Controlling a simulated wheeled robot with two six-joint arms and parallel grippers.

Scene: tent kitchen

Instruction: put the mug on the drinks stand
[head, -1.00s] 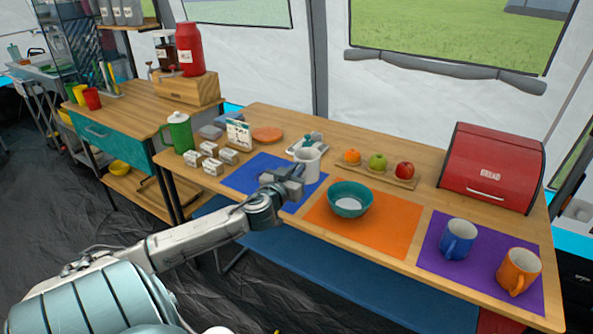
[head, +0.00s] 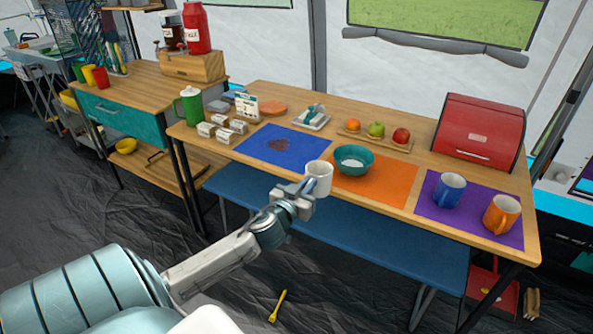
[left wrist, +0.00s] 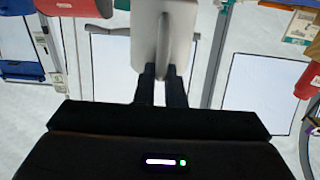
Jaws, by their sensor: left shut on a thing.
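My left gripper (head: 304,188) is shut on a white mug (head: 319,179) and holds it upright near the table's front edge, in front of the teal bowl. In the left wrist view the mug (left wrist: 163,25) is between the two dark fingers, at the top centre. My right gripper is not in view. The wooden side unit with a teal drawer (head: 126,121) stands at the left and bears a wooden box (head: 193,67) with a red jar (head: 196,28). No label shows which piece is the drinks stand.
The table has a blue mat (head: 258,151) with a dark stain, a teal bowl (head: 354,159) on an orange mat (head: 395,190), and blue (head: 449,191) and orange (head: 501,214) mugs on a purple mat. A green jug (head: 190,105) and small white boxes (head: 222,134) stand at its left end.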

